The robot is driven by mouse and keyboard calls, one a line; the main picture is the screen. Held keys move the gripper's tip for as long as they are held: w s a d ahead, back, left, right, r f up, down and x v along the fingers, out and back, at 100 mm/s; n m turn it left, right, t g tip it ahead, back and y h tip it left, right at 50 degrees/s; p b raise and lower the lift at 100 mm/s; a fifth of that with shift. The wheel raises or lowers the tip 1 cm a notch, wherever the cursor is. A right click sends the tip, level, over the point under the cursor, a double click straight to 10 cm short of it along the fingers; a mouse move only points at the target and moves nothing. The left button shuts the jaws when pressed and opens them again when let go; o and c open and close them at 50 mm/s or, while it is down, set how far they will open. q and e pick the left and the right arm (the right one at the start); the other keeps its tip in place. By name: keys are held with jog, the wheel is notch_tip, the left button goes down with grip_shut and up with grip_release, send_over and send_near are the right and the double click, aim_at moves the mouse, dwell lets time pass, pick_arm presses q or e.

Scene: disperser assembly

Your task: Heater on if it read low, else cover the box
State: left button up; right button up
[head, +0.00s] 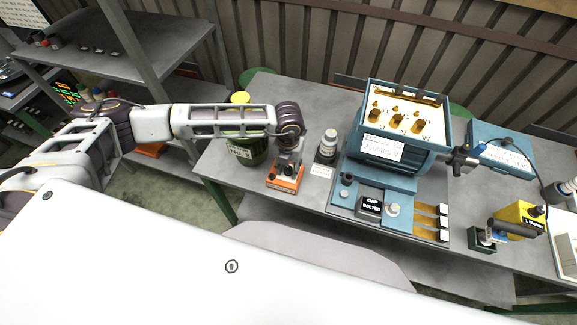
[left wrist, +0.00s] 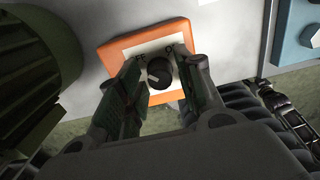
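An orange-edged switch box (head: 285,176) sits at the left part of the table. In the left wrist view its black round knob (left wrist: 159,72) with a pale pointer mark shows on a light face inside the orange rim (left wrist: 112,58). My left gripper (head: 287,165) is over this box. In the left wrist view its two fingers (left wrist: 158,78) stand apart on either side of the knob; I cannot tell whether they touch it. A blue motor-like unit (head: 385,150) has an open-topped terminal box (head: 404,100) showing brass terminals marked U, V and W. My right gripper is not seen.
A green drum with a yellow top (head: 247,150) stands left of the switch box. A dark post with a pale top (head: 328,146) stands to its right. A yellow instrument (head: 520,218) and a blue labelled case (head: 503,150) are at the right. The table's front edge is near.

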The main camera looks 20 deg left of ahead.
pick_arm(q)
jog(key=c, duration=0.6)
